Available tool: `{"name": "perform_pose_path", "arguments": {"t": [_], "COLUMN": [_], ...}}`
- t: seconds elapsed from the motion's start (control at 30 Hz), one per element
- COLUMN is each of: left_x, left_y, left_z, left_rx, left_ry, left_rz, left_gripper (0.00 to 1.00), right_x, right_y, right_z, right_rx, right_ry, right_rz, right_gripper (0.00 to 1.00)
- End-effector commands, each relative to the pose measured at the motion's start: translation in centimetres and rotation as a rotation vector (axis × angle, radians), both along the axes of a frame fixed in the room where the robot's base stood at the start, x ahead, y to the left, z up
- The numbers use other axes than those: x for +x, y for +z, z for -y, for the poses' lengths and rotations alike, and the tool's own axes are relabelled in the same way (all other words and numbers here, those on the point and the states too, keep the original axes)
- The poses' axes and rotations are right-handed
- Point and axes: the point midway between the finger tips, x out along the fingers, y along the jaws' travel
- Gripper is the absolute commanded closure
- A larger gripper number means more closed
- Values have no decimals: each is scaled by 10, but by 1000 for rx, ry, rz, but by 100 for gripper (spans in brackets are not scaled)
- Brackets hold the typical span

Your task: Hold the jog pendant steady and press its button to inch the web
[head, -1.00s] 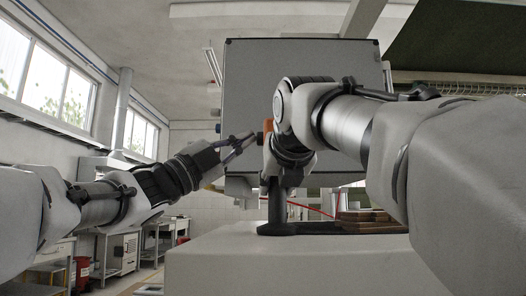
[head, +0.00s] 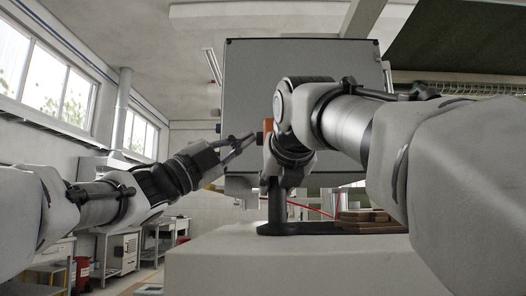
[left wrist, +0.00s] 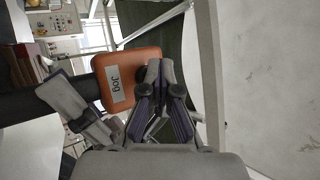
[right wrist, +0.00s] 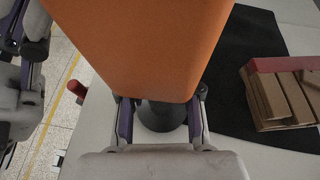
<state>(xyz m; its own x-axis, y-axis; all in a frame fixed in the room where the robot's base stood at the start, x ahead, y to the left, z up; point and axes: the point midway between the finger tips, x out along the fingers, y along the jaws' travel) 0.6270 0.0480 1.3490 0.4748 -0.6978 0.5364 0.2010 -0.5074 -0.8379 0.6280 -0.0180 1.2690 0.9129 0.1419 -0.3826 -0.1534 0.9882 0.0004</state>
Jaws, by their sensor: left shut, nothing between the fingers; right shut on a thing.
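The orange jog pendant (head: 268,125) is upright above a black stand (head: 276,215) in the head view. Its "Jog" label faces the left wrist view (left wrist: 104,66). It fills the top of the right wrist view (right wrist: 140,45). A dark round button (head: 260,139) sticks out from its left side. My left gripper (head: 250,138) is shut and empty, its tips right beside the button; I cannot tell whether they touch. My right gripper (right wrist: 160,105) is shut on the pendant; in the head view my arm mostly hides it.
Brown flat blocks (head: 368,216) lie on the pale table (head: 225,262), right of the stand. A large grey cabinet panel (head: 245,90) stands behind the pendant. A red bin (head: 82,272) and benches stand at the lower left.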

Motion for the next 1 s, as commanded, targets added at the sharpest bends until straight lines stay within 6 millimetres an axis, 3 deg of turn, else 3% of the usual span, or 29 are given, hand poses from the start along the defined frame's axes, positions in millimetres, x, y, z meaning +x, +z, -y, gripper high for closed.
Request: {"name": "perform_pose_path", "arguments": {"t": [0.3, 0.67, 1.0], "left_x": [0, 0, 0], "left_y": [0, 0, 0], "left_z": [-16, -19, -51], "left_rx": [0, 0, -1], "left_ry": [1, 1, 0], "left_rz": [-1, -1, 0], "left_gripper": [100, 100, 100], "right_x": [0, 0, 0], "right_y": [0, 0, 0], "right_z": [0, 0, 0], "right_rx": [0, 0, 0], "right_ry": [0, 0, 0], "right_rz": [0, 0, -1], "right_gripper": [100, 100, 100]}}
